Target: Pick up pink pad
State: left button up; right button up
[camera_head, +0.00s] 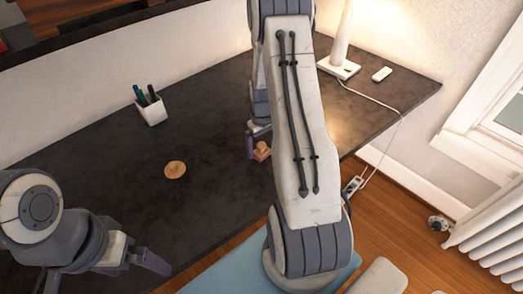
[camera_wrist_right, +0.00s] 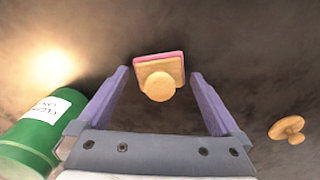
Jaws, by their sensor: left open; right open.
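The pink pad (camera_wrist_right: 172,54) is a thin pink-edged block with a wooden top and a round wooden knob. In the right wrist view it lies between or just beyond my right gripper's fingertips (camera_wrist_right: 159,73); I cannot tell which. The fingers are open, with a gap on either side of the pad. In the head view the pad (camera_head: 263,154) is on the dark desk, beside a visible finger of my right gripper (camera_head: 256,143), which my arm partly hides. My left gripper (camera_head: 150,262) is open and empty over the desk's front edge at lower left.
A round wooden knobbed piece (camera_head: 175,170) lies on the dark desk (camera_head: 90,150). A white pen cup (camera_head: 151,111) stands behind it. A green can (camera_wrist_right: 38,135) is left in the wrist view. A lamp (camera_head: 340,66) and white remote (camera_head: 382,74) are back right.

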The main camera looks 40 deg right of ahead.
aim_at(262, 144)
jog(key=shift+c, duration=0.3)
jog(key=c, duration=1.2)
jog(key=shift+r, duration=0.15)
jog(key=shift+r, duration=0.55)
notch_tip(262, 144, up, 3)
jog(key=shift+d+f+b, duration=0.1)
jog(key=shift+b, duration=0.3)
jog(key=s+d+r, duration=0.1)
jog(key=s+r, duration=0.1)
jog(key=s, duration=0.1)
jog(key=s+d+r+b, duration=0.1)
jog(key=s+d+r, duration=0.1)
jog(key=s, duration=0.2)
jog(key=s+d+r, duration=0.1)
jog(key=s+r, duration=0.2)
jog(key=shift+s+d, duration=0.3)
jog(key=shift+d, duration=0.1)
